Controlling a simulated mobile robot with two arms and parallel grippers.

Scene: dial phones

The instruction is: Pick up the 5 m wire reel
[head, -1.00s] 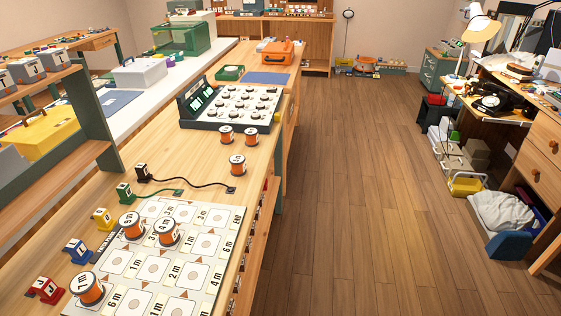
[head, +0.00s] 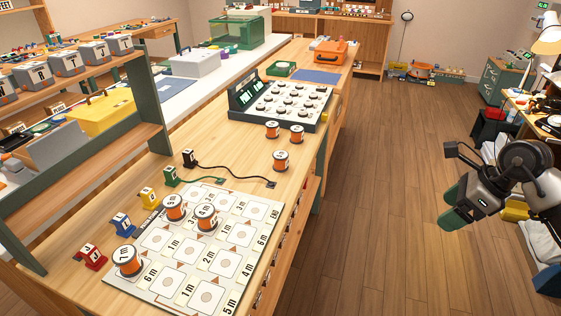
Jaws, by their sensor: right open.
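Orange wire reels with white labels stand on the wooden bench. Three are on the printed card (head: 118,281): a back reel (head: 174,208) whose label looks like 5 m, a reel (head: 206,218) beside it that looks like 4, and a front-left reel (head: 128,261). Three more reels stand farther back: one (head: 272,130), one (head: 297,134) and one (head: 281,161). Their labels are too small to read surely. My right gripper (head: 457,207) is open and empty over the floor at the right, well away from the reels. My left gripper is out of view.
A keypad console (head: 290,104) stands behind the far reels. Coloured lettered blocks, such as a red one (head: 90,256), line the card's left side. A black cable (head: 232,176) lies behind the card. A green shelf post (head: 146,95) rises at the bench's left.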

